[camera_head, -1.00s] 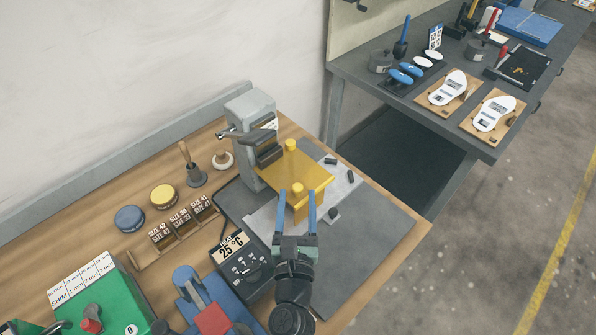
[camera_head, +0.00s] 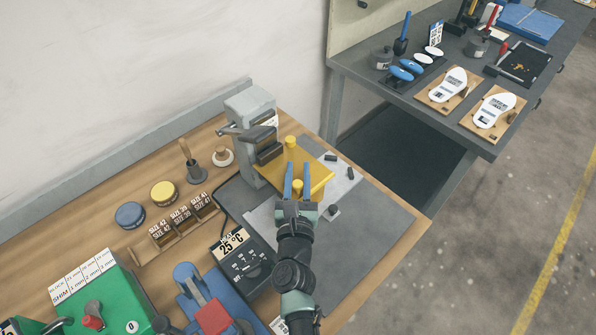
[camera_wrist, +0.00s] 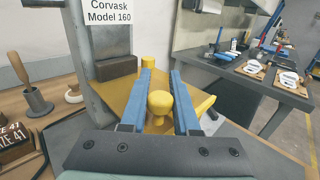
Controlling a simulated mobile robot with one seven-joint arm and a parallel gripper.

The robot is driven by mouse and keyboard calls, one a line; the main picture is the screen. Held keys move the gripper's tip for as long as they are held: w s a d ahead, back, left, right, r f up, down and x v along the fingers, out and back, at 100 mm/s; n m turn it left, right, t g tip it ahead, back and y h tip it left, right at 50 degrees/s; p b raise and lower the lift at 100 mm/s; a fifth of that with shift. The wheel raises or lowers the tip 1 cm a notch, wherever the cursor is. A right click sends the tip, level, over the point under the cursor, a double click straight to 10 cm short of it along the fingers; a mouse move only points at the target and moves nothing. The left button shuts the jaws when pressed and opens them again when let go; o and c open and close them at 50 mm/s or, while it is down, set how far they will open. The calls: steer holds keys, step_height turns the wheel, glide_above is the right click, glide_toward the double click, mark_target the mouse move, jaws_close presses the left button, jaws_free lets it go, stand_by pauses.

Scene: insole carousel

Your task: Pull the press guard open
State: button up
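The press (camera_head: 250,120) is a grey upright machine at the back of the wooden bench. Its yellow guard (camera_head: 318,178) is a flat plate in front of the press, with one yellow knob (camera_head: 297,186) near its front edge and another yellow post (camera_head: 290,142) at the back. My gripper (camera_head: 297,178) has two blue fingers reaching over the guard's front. In the wrist view the fingers stand apart, one on each side of the front knob (camera_wrist: 160,103). Gaps show between knob and fingers, so the gripper is open around it.
A black controller reading 25 °C (camera_head: 242,262) stands left of my arm. A blue clamp with a red block (camera_head: 213,317) and a green box (camera_head: 105,295) are nearer. Small dark pieces (camera_head: 331,157) lie right of the guard. The grey mat (camera_head: 385,222) at right is clear.

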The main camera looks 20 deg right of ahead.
jaws_close()
stand_by(1.0)
